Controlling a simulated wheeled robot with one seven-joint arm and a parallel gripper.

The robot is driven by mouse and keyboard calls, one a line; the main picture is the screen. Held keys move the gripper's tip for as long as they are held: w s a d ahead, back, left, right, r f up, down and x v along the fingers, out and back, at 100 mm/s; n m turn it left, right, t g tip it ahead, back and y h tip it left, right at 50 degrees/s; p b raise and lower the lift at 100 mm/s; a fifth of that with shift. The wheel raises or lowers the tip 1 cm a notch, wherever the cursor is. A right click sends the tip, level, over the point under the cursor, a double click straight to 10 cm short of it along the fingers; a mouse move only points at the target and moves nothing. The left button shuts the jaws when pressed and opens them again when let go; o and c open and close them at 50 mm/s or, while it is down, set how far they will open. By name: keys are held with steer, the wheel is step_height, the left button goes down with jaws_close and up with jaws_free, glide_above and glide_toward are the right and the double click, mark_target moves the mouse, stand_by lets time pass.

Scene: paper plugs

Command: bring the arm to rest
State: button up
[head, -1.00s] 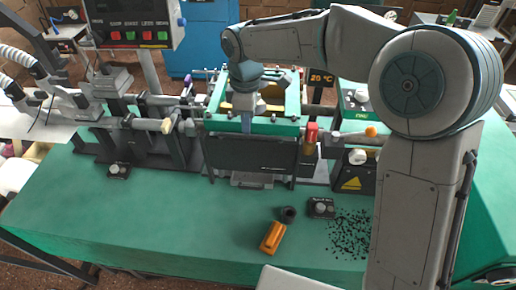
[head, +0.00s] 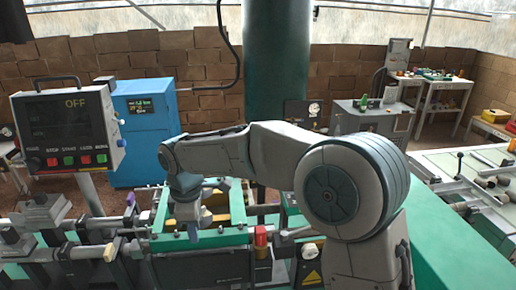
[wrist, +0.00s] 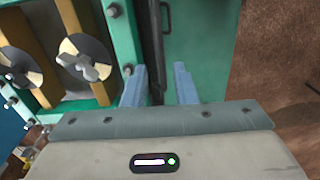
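My arm reaches leftward from the right of the head view, its elbow bent over the bench. My gripper (head: 193,230) points down over the green-framed machine (head: 205,240), close to its front rail. In the wrist view my gripper (wrist: 160,85) is open, its two blue-grey fingers apart with nothing held between them. The green frame and two round discs (wrist: 85,58) lie to the left of the fingers. I cannot tell whether a finger touches the frame.
A control panel (head: 65,125) reading OFF stands at the left, in front of a blue cabinet (head: 150,125). A red-capped part (head: 261,237) is just right of the machine. A green pillar (head: 277,70) rises behind. A side table (head: 470,170) with parts stands at the right.

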steer(key=s+d+r+m+t+b, duration=0.15)
steer(key=d+m, duration=0.35)
steer(key=d, duration=0.6)
steer(key=s+d+r+m+t, duration=0.1)
steer(key=s+d+r+m, duration=0.3)
steer(key=d, duration=0.6)
steer(key=s+d+f+m, duration=0.2)
steer(key=s+d+m, duration=0.2)
steer(key=d, duration=0.3)
steer(key=s+d+f+m+t, duration=0.1)
steer(key=s+d+f+m, duration=0.1)
steer(key=s+d+m, duration=0.3)
steer(key=d+m, duration=0.2)
steer(key=shift+d+m, duration=0.15)
steer(key=shift+m, duration=0.15)
steer(key=shift+w, duration=0.1)
